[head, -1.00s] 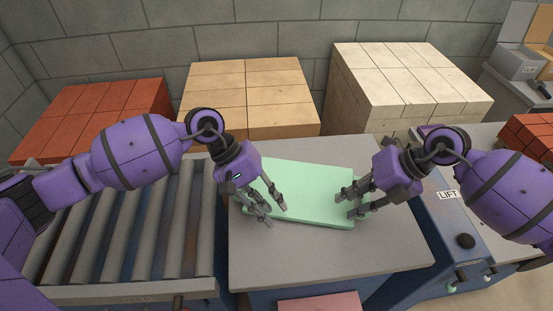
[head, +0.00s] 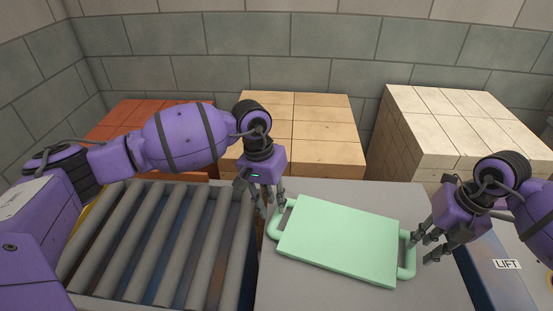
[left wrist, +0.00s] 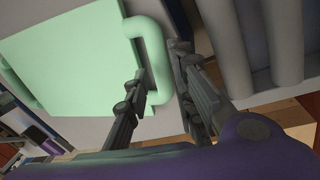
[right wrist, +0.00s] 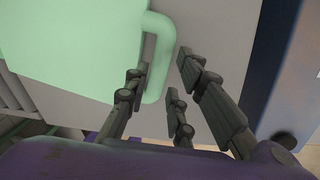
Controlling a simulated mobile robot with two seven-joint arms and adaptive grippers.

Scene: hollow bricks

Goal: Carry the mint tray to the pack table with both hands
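The mint tray (head: 340,238) lies flat on a grey table top (head: 300,290), with a loop handle at its left end (head: 273,222) and one at its right end (head: 408,262). My left gripper (head: 268,208) is open at the left handle. In the left wrist view its fingers (left wrist: 155,75) stand apart, with the handle bar (left wrist: 158,55) between them. My right gripper (head: 424,250) is open at the right handle. In the right wrist view its fingers (right wrist: 168,80) are spread on both sides of the handle bar (right wrist: 163,45). Contact with the bars cannot be told.
A roller conveyor (head: 165,240) adjoins the table at the left. Stacks of red (head: 125,118), tan (head: 310,125) and cream bricks (head: 450,115) stand behind, before a block wall. A blue unit labelled LIFT (head: 507,264) is at the right.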

